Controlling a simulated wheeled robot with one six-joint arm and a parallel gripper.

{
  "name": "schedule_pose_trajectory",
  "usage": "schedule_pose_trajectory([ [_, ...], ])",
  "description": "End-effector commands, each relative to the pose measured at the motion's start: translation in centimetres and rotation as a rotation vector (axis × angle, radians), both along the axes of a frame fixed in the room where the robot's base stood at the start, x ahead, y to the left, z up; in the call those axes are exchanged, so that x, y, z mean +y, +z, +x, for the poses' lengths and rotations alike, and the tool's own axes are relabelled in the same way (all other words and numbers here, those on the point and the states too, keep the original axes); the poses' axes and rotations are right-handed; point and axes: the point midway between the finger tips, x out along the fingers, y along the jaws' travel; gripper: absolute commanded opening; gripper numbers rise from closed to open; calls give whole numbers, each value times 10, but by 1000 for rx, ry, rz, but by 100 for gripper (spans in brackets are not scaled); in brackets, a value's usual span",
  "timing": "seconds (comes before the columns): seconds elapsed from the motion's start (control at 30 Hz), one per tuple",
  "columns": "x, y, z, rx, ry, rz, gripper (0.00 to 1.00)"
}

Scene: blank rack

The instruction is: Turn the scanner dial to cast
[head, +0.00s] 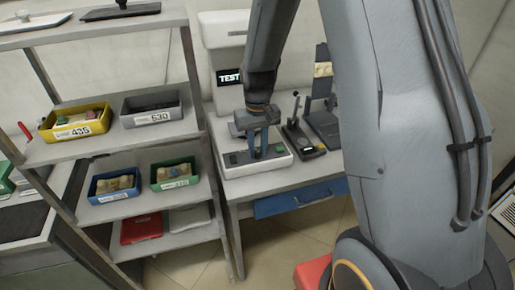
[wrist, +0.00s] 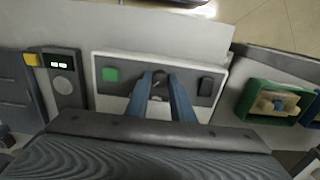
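The scanner (head: 257,167) is a white-framed box with a dark grey top on the bench in the head view. Its panel (wrist: 130,88) also shows in the wrist view, with a green button (wrist: 110,74) at left and a dark switch (wrist: 206,87) at right. The dial (wrist: 160,86) is a small dark knob in the middle of the panel, partly hidden. My gripper (head: 258,152) points down over the panel. Its two blue fingers (wrist: 160,77) are apart, one on each side of the dial. Whether they touch it is unclear. No dial labels are readable.
A device with a lit display (wrist: 60,66) stands beside the scanner. A rack at left holds a yellow bin (head: 75,122), a grey bin (head: 151,108), a blue bin (head: 115,185) and a green bin (head: 175,173).

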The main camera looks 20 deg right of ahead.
Motion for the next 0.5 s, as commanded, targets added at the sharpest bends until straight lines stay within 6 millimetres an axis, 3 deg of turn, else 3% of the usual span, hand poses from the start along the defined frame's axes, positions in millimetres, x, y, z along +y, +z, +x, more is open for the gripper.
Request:
schedule_pose_trajectory([
  [0.1, 0, 0, 0, 0, 0, 0, 0],
  [0.5, 0, 1, 0, 0, 83, 0, 0],
])
